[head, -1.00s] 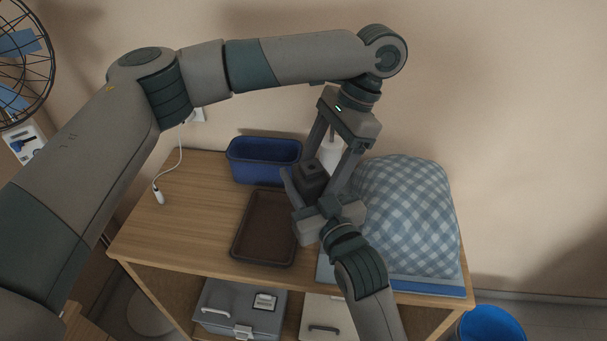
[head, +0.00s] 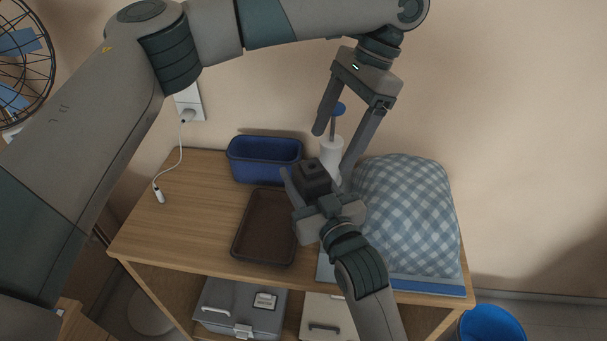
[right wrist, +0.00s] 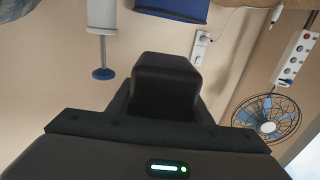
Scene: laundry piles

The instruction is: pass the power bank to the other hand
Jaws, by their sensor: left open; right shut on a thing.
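The power bank (head: 313,174) is a dark block with a small square mark on top. My right gripper (head: 311,183) is shut on it and holds it up in front of the tabletop items. In the right wrist view the power bank (right wrist: 165,88) stands between the fingers, its far end free. My left gripper (head: 332,155) is open and empty, pointing down, above and slightly right of the power bank. Its fingertips look clear of the power bank. The left gripper does not show in the right wrist view.
The wooden table (head: 190,220) holds a blue bin (head: 264,162), a brown tray (head: 266,228), a white bottle-like thing (head: 331,152) and a checked cloth pile (head: 408,215) on a blue-edged board. A white cable (head: 180,160) hangs at left. A fan (head: 22,60) stands far left.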

